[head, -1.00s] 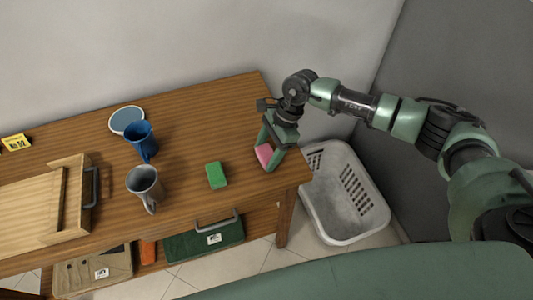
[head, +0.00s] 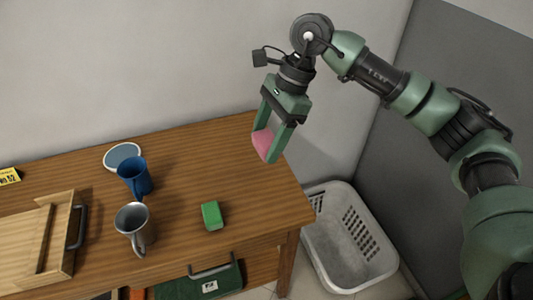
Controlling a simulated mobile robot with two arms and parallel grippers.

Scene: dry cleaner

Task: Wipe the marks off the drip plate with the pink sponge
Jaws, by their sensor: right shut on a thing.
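My right gripper (head: 268,148) is shut on the pink sponge (head: 264,143) and holds it above the right end of the wooden table (head: 185,180). A round plate with a pale rim and blue-grey face (head: 122,156) lies at the back of the table, behind the blue mug; it may be the drip plate. I cannot make out marks on it at this size. My left gripper is not in view.
A blue mug (head: 134,175) and a grey mug (head: 132,221) stand near the plate. A green sponge-like block (head: 212,215) lies near the front edge. A wooden tray with a handle (head: 58,236) is at left. A white basket (head: 345,240) stands on the floor at right.

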